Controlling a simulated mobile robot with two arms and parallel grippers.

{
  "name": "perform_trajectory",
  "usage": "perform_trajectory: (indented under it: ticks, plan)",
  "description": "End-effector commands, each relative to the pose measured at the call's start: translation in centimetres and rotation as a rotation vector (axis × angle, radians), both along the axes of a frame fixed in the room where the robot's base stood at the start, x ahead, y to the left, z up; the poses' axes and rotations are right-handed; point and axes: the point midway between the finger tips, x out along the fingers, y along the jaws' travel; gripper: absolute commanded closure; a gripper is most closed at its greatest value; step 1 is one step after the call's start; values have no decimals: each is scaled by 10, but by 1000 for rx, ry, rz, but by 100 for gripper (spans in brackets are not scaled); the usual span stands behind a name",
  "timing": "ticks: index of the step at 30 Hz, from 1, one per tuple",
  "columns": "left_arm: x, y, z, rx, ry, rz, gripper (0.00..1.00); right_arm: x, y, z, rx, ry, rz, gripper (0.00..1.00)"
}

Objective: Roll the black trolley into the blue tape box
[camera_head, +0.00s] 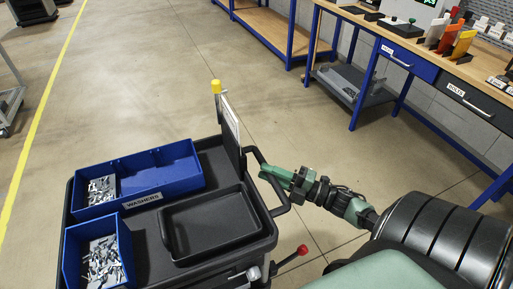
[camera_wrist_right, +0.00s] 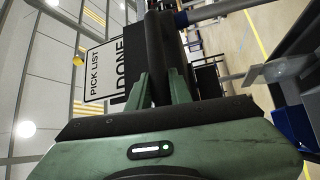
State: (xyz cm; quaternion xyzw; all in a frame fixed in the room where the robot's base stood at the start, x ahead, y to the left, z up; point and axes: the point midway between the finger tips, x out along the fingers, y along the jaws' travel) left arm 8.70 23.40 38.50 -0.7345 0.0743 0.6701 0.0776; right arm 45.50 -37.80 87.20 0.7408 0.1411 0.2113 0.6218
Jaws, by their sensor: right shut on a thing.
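The black trolley (camera_head: 147,245) stands upright in front of me at the lower left of the head view. Its black looped handle (camera_head: 285,203) sticks out at the right end. My right gripper (camera_head: 268,175) is shut on this handle; in the right wrist view the dark handle bar (camera_wrist_right: 158,60) lies between its two green fingers. A pick list sign (camera_wrist_right: 104,72) stands beside the bar in the wrist view. No blue tape box shows in either view. My left gripper is not in view.
The trolley carries a blue washers bin (camera_head: 180,172), a smaller blue bin (camera_head: 72,262) with metal parts, and a black tray (camera_head: 212,225). A yellow floor line (camera_head: 41,112) runs at left. Blue-legged workbenches (camera_head: 357,108) stand at right. The floor (camera_head: 150,75) beyond the trolley is clear.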

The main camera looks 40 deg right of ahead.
Motion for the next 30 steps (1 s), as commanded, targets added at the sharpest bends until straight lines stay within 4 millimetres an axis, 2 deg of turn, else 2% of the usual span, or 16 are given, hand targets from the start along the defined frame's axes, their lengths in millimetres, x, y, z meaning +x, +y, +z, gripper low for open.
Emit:
perform_trajectory:
  ticks: [1, 15, 21, 30]
  plan:
    - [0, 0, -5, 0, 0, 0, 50, -3, -10, -4, -3, 6, -5, 100]
    - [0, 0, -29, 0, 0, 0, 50, -25, -86, -4, -3, 5, -5, 100]
    - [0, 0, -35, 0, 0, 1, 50, -31, -107, -3, 0, 4, -5, 100]
    - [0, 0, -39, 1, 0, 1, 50, -35, -120, -2, 0, 3, -4, 100]
